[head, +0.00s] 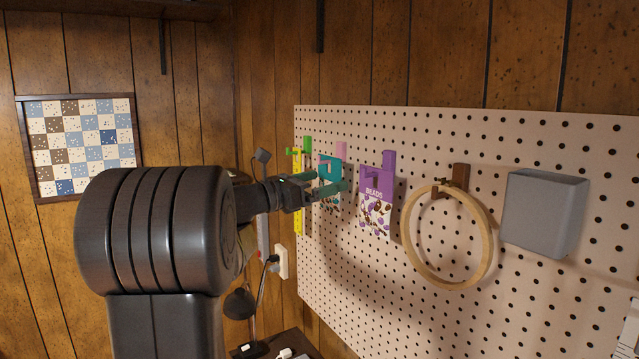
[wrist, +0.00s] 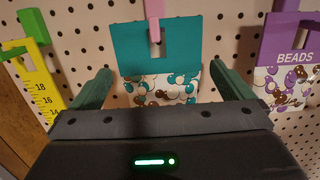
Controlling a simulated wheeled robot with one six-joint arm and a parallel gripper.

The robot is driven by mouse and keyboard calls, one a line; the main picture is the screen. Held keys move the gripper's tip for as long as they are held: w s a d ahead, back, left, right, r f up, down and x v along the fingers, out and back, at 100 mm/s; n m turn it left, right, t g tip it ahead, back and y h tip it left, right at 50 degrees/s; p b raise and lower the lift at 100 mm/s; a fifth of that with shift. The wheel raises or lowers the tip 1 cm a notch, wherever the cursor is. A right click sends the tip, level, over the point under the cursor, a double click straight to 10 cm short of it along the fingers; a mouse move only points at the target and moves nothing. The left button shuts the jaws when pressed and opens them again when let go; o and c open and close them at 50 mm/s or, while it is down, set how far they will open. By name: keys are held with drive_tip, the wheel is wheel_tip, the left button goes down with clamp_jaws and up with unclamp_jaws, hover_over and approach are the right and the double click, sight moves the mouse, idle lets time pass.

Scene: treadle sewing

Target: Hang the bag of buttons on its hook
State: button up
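The bag of buttons has a teal card top (wrist: 185,45) with a slot and a clear lower part with teal, white and brown buttons (wrist: 165,90). Its teal card also shows in the head view (head: 329,167), partly hidden by my gripper. A pink hook (wrist: 155,18) on the pegboard shows in front of the card at its slot, and the bag appears to hang upright on it. My gripper (wrist: 163,85) is open, one green finger on each side of the bag, with small gaps showing. It also shows in the head view (head: 325,187).
A purple BEADS bag (head: 376,205) hangs on a purple hook to the right. A yellow measuring tape (wrist: 37,85) hangs by a green hook on the left. Farther right on the pegboard (head: 370,300) are a wooden hoop (head: 411,249) and a grey bin (head: 540,215).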

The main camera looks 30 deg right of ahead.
drive_tip(key=shift+a, duration=0.15)
drive_tip(key=s+a+f+b, duration=0.1)
drive_tip(key=a+b, duration=0.2)
drive_tip(key=a, duration=1)
drive_tip(key=shift+a+f, duration=0.25)
drive_tip(key=shift+d, duration=0.1)
drive_tip(key=d+p, duration=0.1)
drive_tip(key=d, duration=0.3)
drive_tip(key=d+r+p, duration=0.1)
drive_tip(key=d, duration=0.4)
drive_tip(key=w+d+p, duration=0.1)
drive_tip(key=d, duration=0.3)
drive_tip(key=shift+d+r, duration=0.25)
drive_tip(key=shift+d, duration=0.1)
drive_tip(key=shift+r, duration=0.15)
drive_tip(key=shift+a, duration=0.1)
